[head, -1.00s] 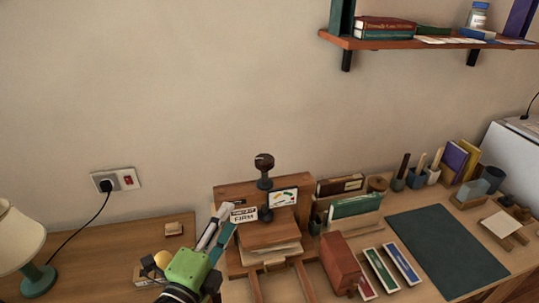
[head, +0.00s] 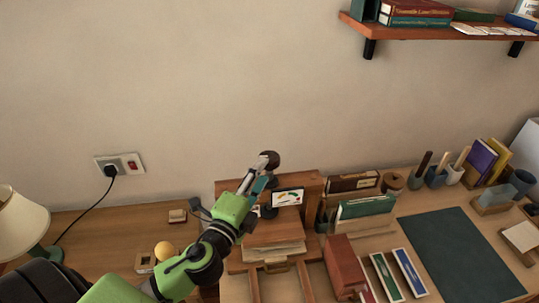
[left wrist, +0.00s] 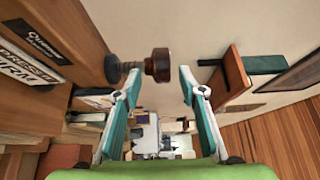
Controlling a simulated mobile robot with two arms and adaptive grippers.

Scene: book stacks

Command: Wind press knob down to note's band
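The dark round press knob (head: 269,159) stands on a post above the wooden press (head: 228,189). In the left wrist view the brown knob (left wrist: 158,65) shows between and beyond the fingertips. My left gripper (head: 258,174) is open at the knob in the head view; contact cannot be told. Its fingers (left wrist: 161,76) are spread in the left wrist view. A white gauge card (head: 289,197) with a coloured arc is on the press front. A note reading FIRM (left wrist: 25,66) shows in the left wrist view; my gripper hides it in the head view. My right gripper is not in view.
A red-brown box (head: 343,265) and coloured cases (head: 408,272) lie right of the press. Upright folders (head: 365,207) stand behind them. A yellow ball (head: 164,250) and a lamp (head: 18,222) are at left. A shelf (head: 440,33) hangs upper right.

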